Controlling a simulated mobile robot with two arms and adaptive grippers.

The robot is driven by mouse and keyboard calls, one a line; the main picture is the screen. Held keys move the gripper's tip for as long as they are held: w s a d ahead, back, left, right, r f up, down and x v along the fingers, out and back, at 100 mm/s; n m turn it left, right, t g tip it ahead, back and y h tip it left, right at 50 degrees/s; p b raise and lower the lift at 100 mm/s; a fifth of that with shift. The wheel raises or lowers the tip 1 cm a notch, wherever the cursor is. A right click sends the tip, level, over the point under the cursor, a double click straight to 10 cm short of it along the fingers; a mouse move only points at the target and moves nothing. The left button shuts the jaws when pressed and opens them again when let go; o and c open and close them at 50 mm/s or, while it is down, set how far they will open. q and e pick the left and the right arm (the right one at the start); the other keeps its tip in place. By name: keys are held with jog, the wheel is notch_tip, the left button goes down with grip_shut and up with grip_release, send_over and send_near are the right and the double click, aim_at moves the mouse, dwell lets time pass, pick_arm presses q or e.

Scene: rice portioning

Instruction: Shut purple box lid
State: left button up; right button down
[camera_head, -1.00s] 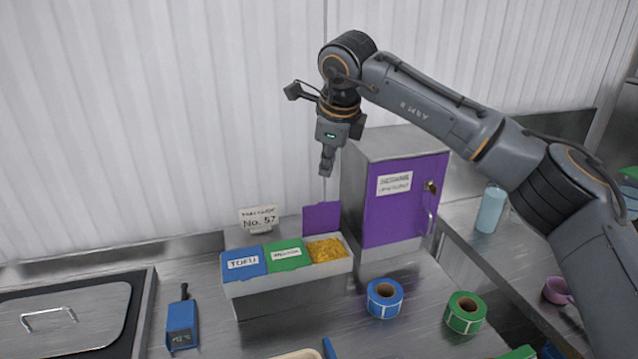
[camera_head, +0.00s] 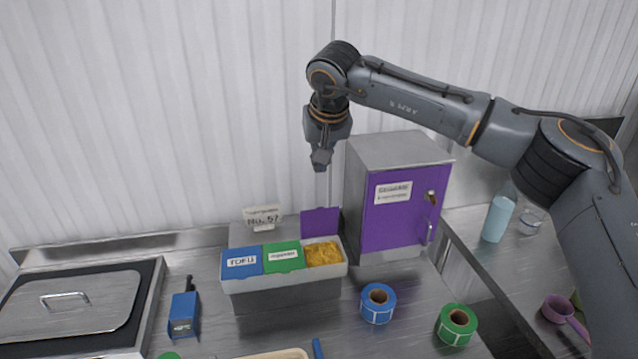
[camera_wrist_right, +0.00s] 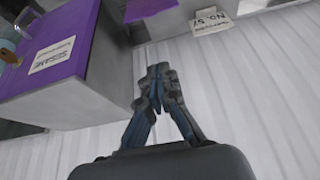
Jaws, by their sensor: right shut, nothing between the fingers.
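The purple lid (camera_head: 320,221) stands open and upright at the back of the right compartment of a grey box (camera_head: 285,290). That compartment holds yellow shredded food (camera_head: 323,254). The blue lid (camera_head: 242,262) marked TOFU and the green lid (camera_head: 284,257) lie shut to its left. My right gripper (camera_head: 321,162) is shut and empty, in the air above and behind the purple lid, apart from it. Its closed fingers also show in the right wrist view (camera_wrist_right: 158,72), where a purple strip (camera_wrist_right: 148,9) shows at the top edge. My left gripper is not in view.
A grey cabinet with a purple door (camera_head: 395,215) stands just right of the box. A sign (camera_head: 262,218) stands behind the box. A blue tape roll (camera_head: 378,303) and green tape roll (camera_head: 457,325) lie in front. A blue device (camera_head: 183,314) stands at left.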

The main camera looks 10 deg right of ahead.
jog(key=p, duration=0.4)
send_over(320, 221)
jog(key=w, duration=0.4)
notch_tip(320, 221, down, 8)
jog(key=s+p, duration=0.1)
jog(key=s+f+p, duration=0.1)
jog(key=s, duration=0.1)
jog(key=shift+s, duration=0.15)
jog(key=shift+s+d, duration=0.1)
jog(key=shift+s, duration=0.1)
jog(key=shift+f, duration=0.1)
